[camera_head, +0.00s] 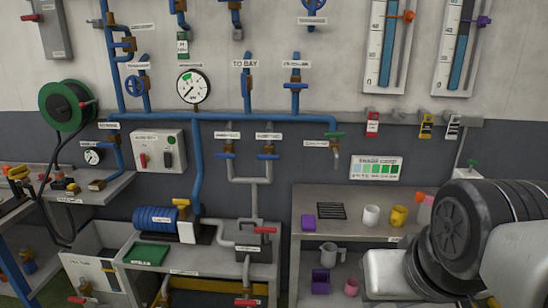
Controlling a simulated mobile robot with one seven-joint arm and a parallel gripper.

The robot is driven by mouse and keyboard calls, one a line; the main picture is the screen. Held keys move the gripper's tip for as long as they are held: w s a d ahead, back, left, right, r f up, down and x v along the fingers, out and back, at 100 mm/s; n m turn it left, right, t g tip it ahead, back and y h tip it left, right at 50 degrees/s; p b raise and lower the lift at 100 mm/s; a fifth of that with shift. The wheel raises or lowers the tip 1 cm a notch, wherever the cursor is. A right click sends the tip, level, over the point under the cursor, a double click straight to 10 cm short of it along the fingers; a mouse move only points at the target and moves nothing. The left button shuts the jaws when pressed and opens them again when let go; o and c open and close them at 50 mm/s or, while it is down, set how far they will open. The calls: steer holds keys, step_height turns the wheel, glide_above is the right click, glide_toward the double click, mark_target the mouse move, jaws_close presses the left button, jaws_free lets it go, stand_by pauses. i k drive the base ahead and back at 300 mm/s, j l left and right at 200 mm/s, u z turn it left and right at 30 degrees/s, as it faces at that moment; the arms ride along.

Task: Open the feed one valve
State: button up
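The left one (224,155) and the right one (267,156) each have a small white label above. The labels are too blurred to read, so I cannot tell for certain which is feed one. Both handles lie level, across their upright pipes. My arm (455,235) shows at the lower right, well apart from these valves. My gripper is out of the picture.
A pressure gauge (194,86) and a control box (158,150) are on the wall to the left. A bench with a blue motor (160,219) and a red-handled valve (264,230) stands below. A shelf (330,228) with cups is at right.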

mark_target(227, 155)
steer(key=i+j+u, duration=0.1)
steer(key=i+j, duration=0.15)
steer(key=i, duration=0.3)
steer(key=i+j+u, duration=0.15)
steer(key=i, duration=0.4)
steer(key=i+j+u, duration=0.1)
steer(key=i, duration=0.5)
steer(key=j, duration=0.1)
